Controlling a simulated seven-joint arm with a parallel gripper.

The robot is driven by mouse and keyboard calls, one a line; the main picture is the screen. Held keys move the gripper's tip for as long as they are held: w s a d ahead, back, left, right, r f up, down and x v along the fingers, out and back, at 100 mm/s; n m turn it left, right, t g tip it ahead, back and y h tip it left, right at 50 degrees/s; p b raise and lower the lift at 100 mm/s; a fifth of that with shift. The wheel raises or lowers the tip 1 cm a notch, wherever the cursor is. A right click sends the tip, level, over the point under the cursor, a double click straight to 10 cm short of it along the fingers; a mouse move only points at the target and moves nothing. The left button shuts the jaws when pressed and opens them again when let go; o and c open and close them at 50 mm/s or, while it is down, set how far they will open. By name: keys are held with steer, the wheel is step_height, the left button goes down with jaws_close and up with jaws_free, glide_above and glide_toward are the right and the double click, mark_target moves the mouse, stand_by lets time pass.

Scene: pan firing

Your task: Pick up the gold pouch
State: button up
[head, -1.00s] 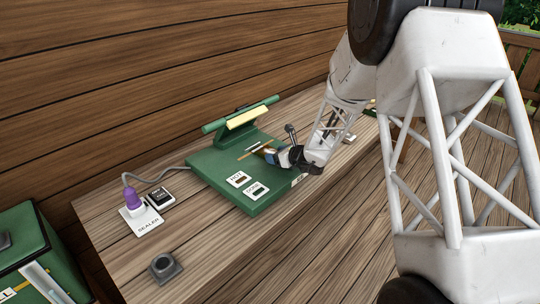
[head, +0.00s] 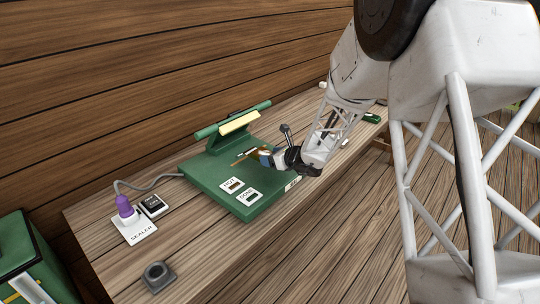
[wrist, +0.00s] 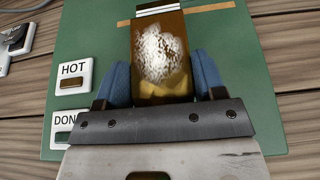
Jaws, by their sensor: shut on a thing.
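The gold pouch (wrist: 160,55) shows in the wrist view as a shiny amber packet with a pale band at its far end. It lies between the two blue fingers of my gripper (wrist: 160,88), which is shut on it. The pouch is over the green sealer base (wrist: 240,60). In the head view my gripper (head: 266,158) is over the right part of the sealer base (head: 205,170), and only a small brown part of the pouch shows there. I cannot tell whether the pouch touches the base.
The sealer's raised bar (head: 236,121) stands behind the gripper. HOT (head: 233,186) and DONE (head: 249,198) labels are on the base. A purple plug (head: 124,206), a black switch (head: 153,205) and a grey ring-shaped part (head: 158,275) sit left on the wooden bench. A green box (head: 30,255) stands lower left.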

steer(key=s+d+r, duration=0.1)
steer(key=s, duration=1.1)
steer(key=shift+s+d, duration=0.25)
steer(key=shift+d, duration=0.15)
steer(key=shift+w+r, duration=0.1)
steer(key=shift+w, duration=0.05)
